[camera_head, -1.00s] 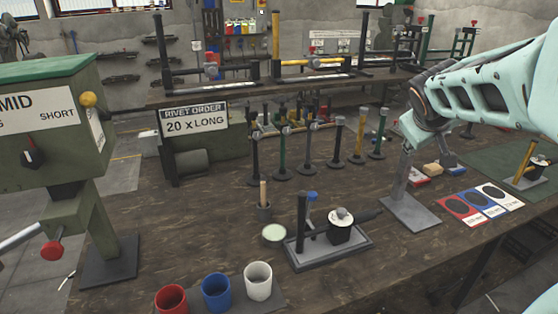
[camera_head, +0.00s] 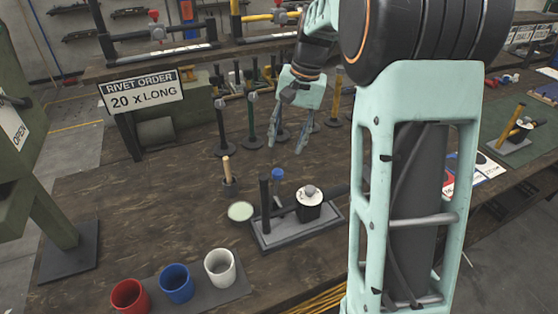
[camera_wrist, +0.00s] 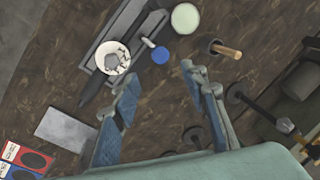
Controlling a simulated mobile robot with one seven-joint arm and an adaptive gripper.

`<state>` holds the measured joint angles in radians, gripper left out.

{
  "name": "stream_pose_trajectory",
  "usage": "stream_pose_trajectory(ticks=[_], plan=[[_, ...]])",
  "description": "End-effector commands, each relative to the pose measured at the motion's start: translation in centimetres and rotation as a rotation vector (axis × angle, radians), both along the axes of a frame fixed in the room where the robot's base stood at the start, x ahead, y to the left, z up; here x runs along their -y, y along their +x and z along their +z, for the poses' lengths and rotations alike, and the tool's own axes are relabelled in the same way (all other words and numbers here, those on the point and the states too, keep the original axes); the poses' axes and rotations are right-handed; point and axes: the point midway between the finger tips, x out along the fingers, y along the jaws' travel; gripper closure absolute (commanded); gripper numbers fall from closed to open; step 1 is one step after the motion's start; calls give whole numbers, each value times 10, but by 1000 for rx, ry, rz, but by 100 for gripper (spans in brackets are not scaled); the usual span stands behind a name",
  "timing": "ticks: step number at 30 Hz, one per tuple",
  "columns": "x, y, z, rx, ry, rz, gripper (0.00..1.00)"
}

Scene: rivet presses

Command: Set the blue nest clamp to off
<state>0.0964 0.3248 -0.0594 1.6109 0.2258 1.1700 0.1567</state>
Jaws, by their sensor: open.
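The clamp with a round blue knob (camera_head: 278,174) stands at the back edge of a grey fixture plate (camera_head: 265,240) on the bench. In the wrist view the blue knob (camera_wrist: 160,55) is on a short pale lever beside the fixture's white-topped part. A black post (camera_head: 265,205) and a black block with a white top (camera_head: 309,197) are also on the plate. My gripper (camera_head: 291,138) points down, open and empty, above the bench behind the fixture. In the wrist view the blue knob lies just beyond and between my fingertips (camera_wrist: 160,78), apart from them.
Upright stands (camera_head: 251,125) are close behind and beside my gripper. A cup with a wooden-handled tool (camera_head: 228,172) and a pale green disc (camera_head: 240,211) are left of the fixture. Red, blue and white cups (camera_head: 219,266) stand at the front.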

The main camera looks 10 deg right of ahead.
Motion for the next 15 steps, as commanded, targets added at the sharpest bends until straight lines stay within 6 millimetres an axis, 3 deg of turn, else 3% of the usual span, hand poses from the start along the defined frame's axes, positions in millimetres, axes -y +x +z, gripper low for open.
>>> stream_pose_trajectory(ticks=[15], plan=[[-15,5,-84,-2,-1,1,60]])
